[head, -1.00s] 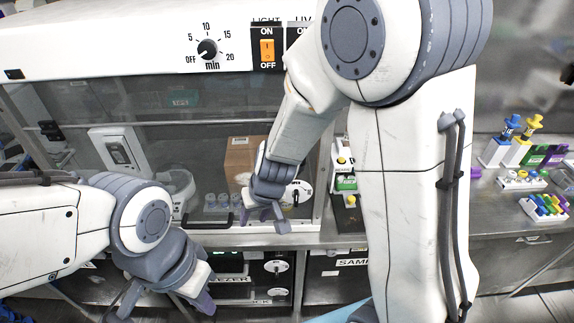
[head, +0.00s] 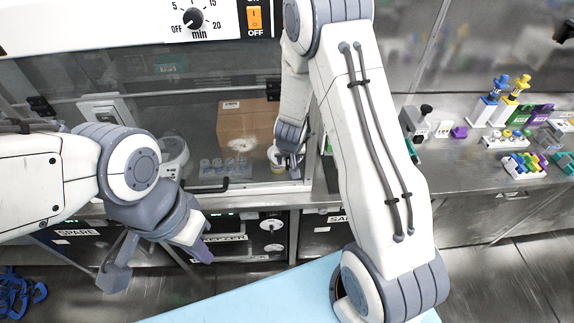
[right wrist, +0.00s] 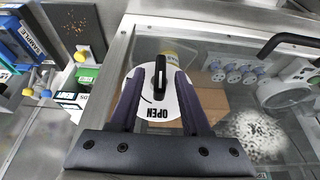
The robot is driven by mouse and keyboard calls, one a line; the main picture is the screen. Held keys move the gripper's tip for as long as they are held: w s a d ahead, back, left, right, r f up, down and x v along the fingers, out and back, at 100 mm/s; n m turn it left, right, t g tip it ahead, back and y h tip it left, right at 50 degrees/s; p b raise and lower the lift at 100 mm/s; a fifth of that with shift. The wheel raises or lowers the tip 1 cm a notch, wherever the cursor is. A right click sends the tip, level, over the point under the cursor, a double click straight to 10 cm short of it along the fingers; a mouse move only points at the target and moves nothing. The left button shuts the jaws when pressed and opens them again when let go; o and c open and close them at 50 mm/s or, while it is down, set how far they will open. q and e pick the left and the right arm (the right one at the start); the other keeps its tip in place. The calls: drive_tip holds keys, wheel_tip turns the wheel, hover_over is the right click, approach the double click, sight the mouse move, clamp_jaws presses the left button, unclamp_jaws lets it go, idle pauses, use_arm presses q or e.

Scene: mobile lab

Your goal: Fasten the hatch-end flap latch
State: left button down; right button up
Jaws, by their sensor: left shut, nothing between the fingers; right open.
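The latch (right wrist: 148,112) is a white disc with a black bar knob, mounted on the metal edge of the glass-fronted hatch, in the right wrist view. The word OPEN reads upside down on the disc, below the knob. My right gripper (right wrist: 160,77) is open, its two purple fingers on either side of the knob; I cannot tell whether they touch it. In the head view my right gripper (head: 291,158) is at the hatch's right edge and hides the latch. My left gripper (head: 203,252) is shut and empty, low in front of the bench, away from the latch.
A black handle (head: 214,189) crosses the hatch's lower edge. Coloured racks (head: 524,164) stand on the right bench. Below are labelled compartments with another dial (head: 272,225).

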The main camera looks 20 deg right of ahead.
drive_tip(key=shift+x, duration=0.75)
